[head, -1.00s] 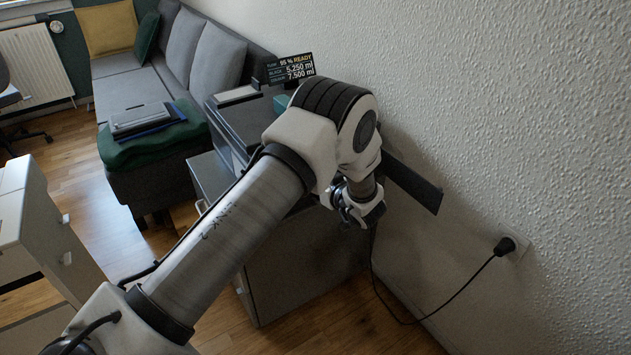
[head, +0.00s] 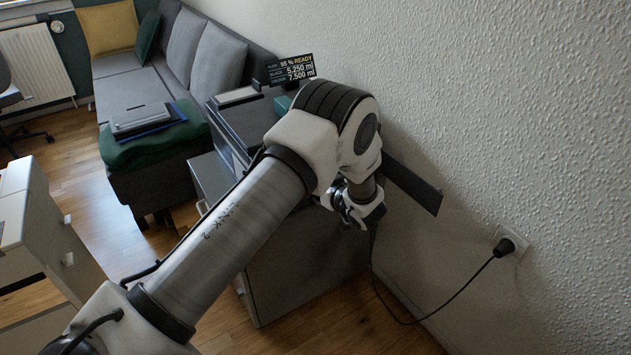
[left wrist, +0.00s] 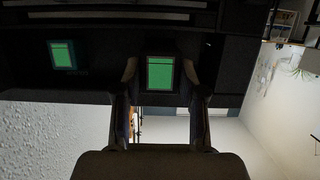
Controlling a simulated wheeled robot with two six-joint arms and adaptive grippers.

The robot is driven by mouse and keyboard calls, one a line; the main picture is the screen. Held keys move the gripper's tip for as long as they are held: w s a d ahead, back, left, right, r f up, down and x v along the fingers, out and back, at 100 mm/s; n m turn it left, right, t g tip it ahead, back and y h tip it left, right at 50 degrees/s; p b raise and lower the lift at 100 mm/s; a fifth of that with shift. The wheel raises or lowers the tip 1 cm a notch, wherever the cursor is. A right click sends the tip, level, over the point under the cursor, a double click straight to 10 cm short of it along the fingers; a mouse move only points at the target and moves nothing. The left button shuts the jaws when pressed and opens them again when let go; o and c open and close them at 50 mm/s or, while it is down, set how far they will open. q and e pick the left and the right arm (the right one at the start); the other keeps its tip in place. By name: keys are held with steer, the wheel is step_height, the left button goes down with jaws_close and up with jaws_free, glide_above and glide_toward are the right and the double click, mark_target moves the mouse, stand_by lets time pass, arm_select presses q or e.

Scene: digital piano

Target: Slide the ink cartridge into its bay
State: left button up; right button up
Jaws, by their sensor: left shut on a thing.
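The printer (head: 240,128) is a dark box by the wall, its display (head: 290,68) reading 95 % READY. My left arm covers much of it in the head view, hiding my fingertips and the bay. In the left wrist view my left gripper (left wrist: 159,72) is shut on the ink cartridge (left wrist: 160,74), whose dark-framed green face shows between the fingers. The cartridge is in front of the printer's dark face; how far it is inside the bay cannot be told. Another green face (left wrist: 62,55) shows to the left, apart from the fingers. My right gripper is in neither view.
The printer stands on a grey cabinet (head: 300,265). A dark flat panel (head: 412,182) sticks out beside my wrist, near the textured wall (head: 510,110). A black cable runs to the wall socket (head: 512,246). A grey sofa (head: 125,85) stands behind.

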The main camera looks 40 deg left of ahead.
arm_select(q)
steer(key=shift+w+a+b, duration=0.1)
steer(key=shift+w+a, duration=0.3)
steer(key=shift+a, duration=0.55)
steer(key=shift+w+a+b, duration=0.15)
steer(key=shift+w+a, duration=0.25)
steer(key=shift+a, duration=0.6)
steer(key=shift+w+a+b, duration=0.1)
steer(key=shift+w+a, duration=0.3)
steer(key=shift+a, duration=0.55)
stand_by(0.6)
steer(key=o, duration=1.2)
steer(key=shift+s+d+r+p, duration=0.15)
steer(key=shift+d+r+p, duration=0.1)
steer(key=shift+d+p, duration=0.25)
steer(key=shift+p+v, duration=0.95)
steer(key=shift+v, duration=1.05)
steer(key=shift+f, duration=0.1)
